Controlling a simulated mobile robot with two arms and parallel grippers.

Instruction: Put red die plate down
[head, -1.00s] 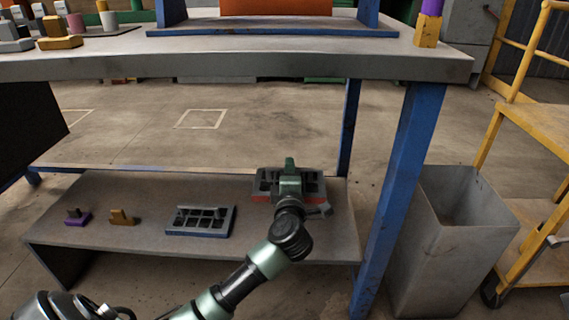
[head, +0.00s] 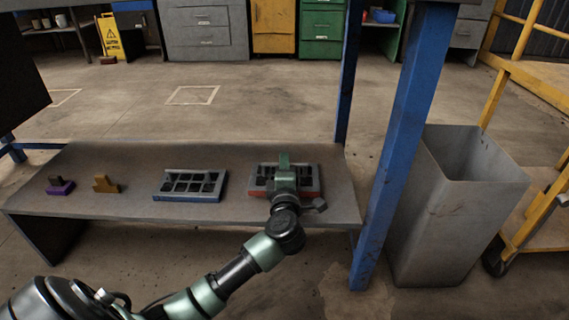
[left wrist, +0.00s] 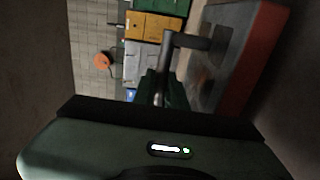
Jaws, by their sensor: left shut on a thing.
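The red die plate (head: 312,194) is a grey frame with dark openings and a red edge, at the right part of the lower shelf (head: 110,160). My left gripper (head: 284,165) is shut on it from above and covers its middle. The plate looks level and at or just over the shelf surface; I cannot tell if it touches. In the left wrist view the plate (left wrist: 255,62) stands at the right with its red edge, beside a dark handle-like bar. My right gripper is not in view.
A blue-edged die plate (head: 190,185) lies left of the red one with a gap between. A purple piece (head: 60,187) and an orange piece (head: 106,185) sit further left. A blue table leg (head: 400,130) and a grey bin (head: 455,210) stand at the right.

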